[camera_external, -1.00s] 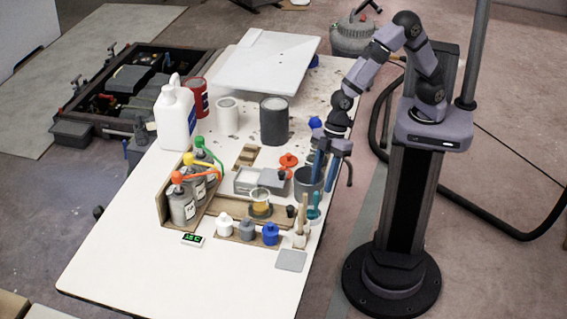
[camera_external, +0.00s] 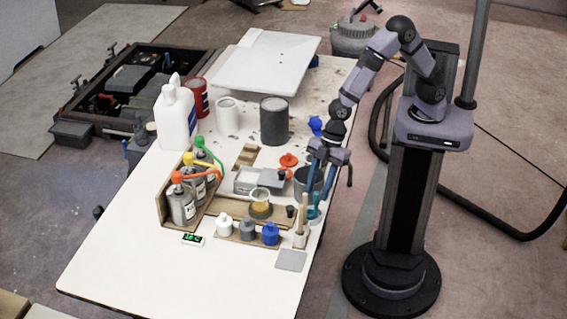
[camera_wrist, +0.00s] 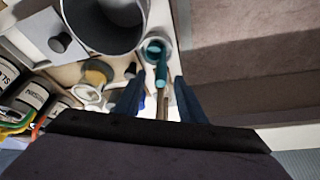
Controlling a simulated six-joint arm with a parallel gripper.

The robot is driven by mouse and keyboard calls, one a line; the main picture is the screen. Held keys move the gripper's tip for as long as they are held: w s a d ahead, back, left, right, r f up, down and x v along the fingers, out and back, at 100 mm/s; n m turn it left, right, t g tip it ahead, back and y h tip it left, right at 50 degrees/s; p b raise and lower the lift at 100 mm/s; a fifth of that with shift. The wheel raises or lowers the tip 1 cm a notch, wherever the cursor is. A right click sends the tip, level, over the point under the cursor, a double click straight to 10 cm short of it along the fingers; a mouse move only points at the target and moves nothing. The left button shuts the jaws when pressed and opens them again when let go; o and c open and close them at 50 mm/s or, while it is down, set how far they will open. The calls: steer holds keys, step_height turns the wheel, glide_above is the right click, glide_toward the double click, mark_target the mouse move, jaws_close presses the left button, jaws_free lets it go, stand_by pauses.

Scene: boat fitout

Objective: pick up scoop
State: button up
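My gripper (camera_external: 317,192) is open, fingers pointing down, over the right edge of the table near the tool holders. In the wrist view the two blue fingers (camera_wrist: 158,88) stand apart with nothing gripped. A teal-handled tool (camera_wrist: 160,66) stands in a small round holder (camera_wrist: 150,44), seen between and beyond the fingers; it also shows in the external view (camera_external: 313,212). A wooden-handled tool (camera_external: 303,208) stands beside it. I cannot tell for sure which tool is the scoop, as their lower ends are hidden.
A dark grey bucket (camera_external: 301,183) is close beside the fingers; its rim (camera_wrist: 146,22) is near in the wrist view. Bottles with coloured spouts (camera_external: 183,205), a yellow-filled cup (camera_external: 260,208) and small capped bottles (camera_external: 246,230) stand leftward. The table's front left is clear.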

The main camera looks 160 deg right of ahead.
mark_target(315, 204)
steer(key=shift+x, duration=2.2)
steer(key=shift+s+a, duration=0.1)
steer(key=shift+a, duration=0.05)
jaws_close()
